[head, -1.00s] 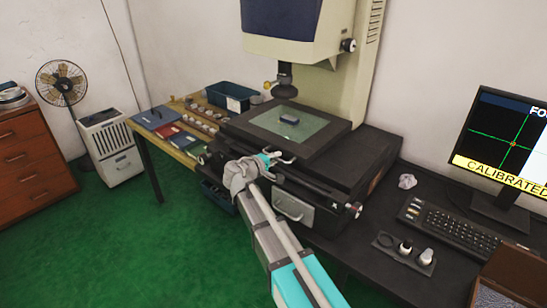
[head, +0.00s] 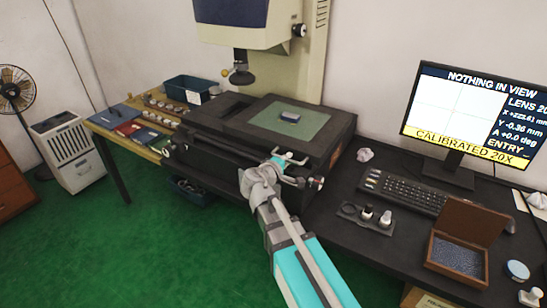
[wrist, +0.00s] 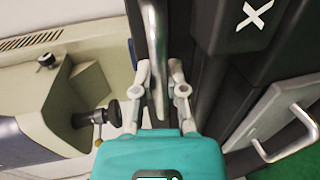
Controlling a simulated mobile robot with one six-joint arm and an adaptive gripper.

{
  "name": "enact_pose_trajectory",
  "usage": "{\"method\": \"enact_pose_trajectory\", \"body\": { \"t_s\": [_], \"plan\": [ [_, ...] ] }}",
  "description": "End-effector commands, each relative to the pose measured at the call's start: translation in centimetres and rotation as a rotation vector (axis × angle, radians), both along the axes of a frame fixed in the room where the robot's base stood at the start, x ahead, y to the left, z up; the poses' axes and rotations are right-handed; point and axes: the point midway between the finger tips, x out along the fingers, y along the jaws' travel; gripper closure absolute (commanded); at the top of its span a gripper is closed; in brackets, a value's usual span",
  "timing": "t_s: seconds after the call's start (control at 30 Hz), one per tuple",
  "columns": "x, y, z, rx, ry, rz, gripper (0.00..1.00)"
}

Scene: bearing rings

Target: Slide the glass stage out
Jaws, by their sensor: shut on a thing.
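The glass stage (head: 302,118) is a pale green pane in a dark frame on the measuring machine. A small blue-grey block (head: 289,117) lies on the glass. The stage stands right of the lens (head: 242,76), no longer beneath it. My gripper (head: 280,160) is at the stage's front edge. In the wrist view my gripper (wrist: 161,78) is shut with one finger on each side of a grey metal bar handle (wrist: 155,45). The frame beside it bears a white X (wrist: 257,14).
A monitor (head: 470,110) reads "NOTHING IN VIEW". A keyboard (head: 410,200), a holder with lenses (head: 366,216) and an open wooden box (head: 460,250) lie on the desk at right. A side table with a blue bin (head: 190,88) and small parts stands left.

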Motion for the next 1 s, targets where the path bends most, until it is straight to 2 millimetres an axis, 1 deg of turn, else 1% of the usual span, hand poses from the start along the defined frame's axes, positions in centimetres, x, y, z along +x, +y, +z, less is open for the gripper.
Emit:
{"method": "enact_pose_trajectory", "body": {
  "t_s": [0.03, 0.17, 0.57, 0.6, 0.77, 1.0],
  "plan": [
    [-0.07, -0.55, 0.0, 0.001, 0.0, -0.001, 1.0],
    [-0.06, -1.16, 0.01, 0.0, 0.0, 0.002, 1.0],
    [-0.06, -1.41, 0.02, -0.001, -0.001, 0.002, 1.0],
    [-0.07, -1.41, 0.02, -0.001, -0.001, 0.002, 0.78],
    [-0.06, -1.39, 0.02, -0.001, -0.001, 0.002, 0.48],
    [-0.04, -1.36, 0.03, -0.001, -0.001, 0.003, 0.47]
  ]
}}
